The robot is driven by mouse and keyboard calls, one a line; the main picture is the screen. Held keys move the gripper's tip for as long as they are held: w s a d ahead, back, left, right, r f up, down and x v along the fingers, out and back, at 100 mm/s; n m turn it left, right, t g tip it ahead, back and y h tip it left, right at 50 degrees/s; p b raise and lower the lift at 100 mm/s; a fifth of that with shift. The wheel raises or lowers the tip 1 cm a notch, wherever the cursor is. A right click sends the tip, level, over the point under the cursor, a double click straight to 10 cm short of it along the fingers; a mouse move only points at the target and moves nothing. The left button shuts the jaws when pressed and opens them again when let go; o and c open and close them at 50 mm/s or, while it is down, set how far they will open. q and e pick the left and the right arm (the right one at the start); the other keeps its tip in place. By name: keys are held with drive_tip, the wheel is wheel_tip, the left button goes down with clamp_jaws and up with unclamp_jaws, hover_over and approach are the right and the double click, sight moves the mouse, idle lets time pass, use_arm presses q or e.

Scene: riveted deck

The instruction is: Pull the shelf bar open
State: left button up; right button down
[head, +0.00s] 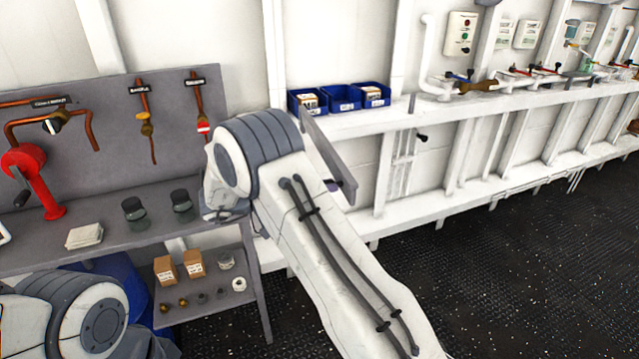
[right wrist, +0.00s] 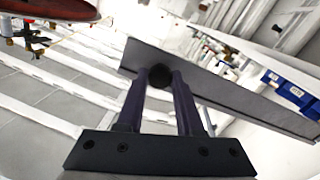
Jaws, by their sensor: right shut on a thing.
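The shelf bar is a flat grey bar (head: 328,150) at the front of the white wall shelf, by the blue bins. It stands at an angle to the shelf edge, its near end out over the floor. In the right wrist view the bar (right wrist: 235,92) runs slantwise behind my right gripper (right wrist: 160,78). Its dark purple fingers are shut on a dark round knob (right wrist: 159,76) on the bar. In the head view my right arm hides most of that gripper. My left gripper is not in view; only part of that arm shows at lower left.
Blue bins (head: 341,98) with small boxes stand on the white shelf (head: 440,110). A grey workbench (head: 110,238) with jars and a red hand-crank device (head: 35,180) is at left. Valves and pipes line the shelf further right. The dark floor (head: 500,260) at right is clear.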

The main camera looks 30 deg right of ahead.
drive_tip(key=shift+w+r, duration=0.1)
drive_tip(key=shift+r, duration=0.15)
drive_tip(key=c, duration=0.5)
unclamp_jaws()
drive_tip(key=shift+c, duration=0.2)
drive_tip(key=shift+f, duration=0.1)
drive_tip(key=p+v, duration=0.3)
drive_tip(key=v, duration=0.7)
drive_tip(key=shift+a, duration=0.25)
